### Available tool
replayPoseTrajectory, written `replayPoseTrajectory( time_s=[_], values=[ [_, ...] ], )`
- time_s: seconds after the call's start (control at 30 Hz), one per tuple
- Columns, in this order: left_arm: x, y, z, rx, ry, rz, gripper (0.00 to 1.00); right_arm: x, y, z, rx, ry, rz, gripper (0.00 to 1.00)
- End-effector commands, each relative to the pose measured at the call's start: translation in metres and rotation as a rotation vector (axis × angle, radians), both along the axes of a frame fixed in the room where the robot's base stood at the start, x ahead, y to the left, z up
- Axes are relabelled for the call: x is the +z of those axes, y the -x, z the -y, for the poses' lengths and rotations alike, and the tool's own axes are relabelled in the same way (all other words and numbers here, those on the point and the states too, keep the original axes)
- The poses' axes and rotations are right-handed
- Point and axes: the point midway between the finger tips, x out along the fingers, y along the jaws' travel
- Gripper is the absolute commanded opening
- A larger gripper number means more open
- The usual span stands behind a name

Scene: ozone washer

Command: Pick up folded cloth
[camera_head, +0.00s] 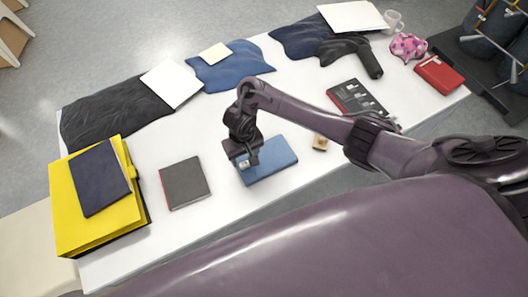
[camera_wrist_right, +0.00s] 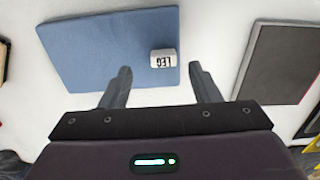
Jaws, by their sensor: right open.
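A light blue folded cloth (camera_head: 275,160) lies flat on the white table near its front edge. It also shows in the right wrist view (camera_wrist_right: 95,50), filling the upper left. A small white block with dark lettering (camera_wrist_right: 163,58) sits at its edge, between my fingers in that view. My right gripper (camera_head: 248,161) is open and points down over the left end of the blue cloth. Its two fingers are apart with nothing clasped; whether they touch the cloth cannot be told. A dark grey folded piece (camera_head: 185,183) lies to the left. My left gripper is not in view.
A yellow box (camera_head: 70,215) with a dark navy folded piece (camera_head: 100,178) on it stands at the left. Dark and blue garments (camera_head: 235,72) lie along the back.

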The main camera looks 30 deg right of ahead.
Motion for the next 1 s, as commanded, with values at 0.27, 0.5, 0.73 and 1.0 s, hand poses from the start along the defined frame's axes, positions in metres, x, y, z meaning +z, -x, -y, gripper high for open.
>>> replayPoseTrajectory(
  time_s=[0.27,0.5,0.73,1.0],
  values=[
    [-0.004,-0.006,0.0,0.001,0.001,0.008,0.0,-0.036,0.0,-0.004,0.001,0.001,0.0,0.56],
    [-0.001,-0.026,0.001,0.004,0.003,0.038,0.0,-0.038,-0.001,-0.004,0.001,0.0,0.001,0.56],
    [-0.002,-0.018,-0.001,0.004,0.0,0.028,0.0,-0.037,0.0,-0.004,0.001,0.0,0.001,0.29],
    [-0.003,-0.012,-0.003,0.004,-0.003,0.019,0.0,-0.037,0.0,-0.004,0.001,0.0,0.001,0.0]
  ],
)
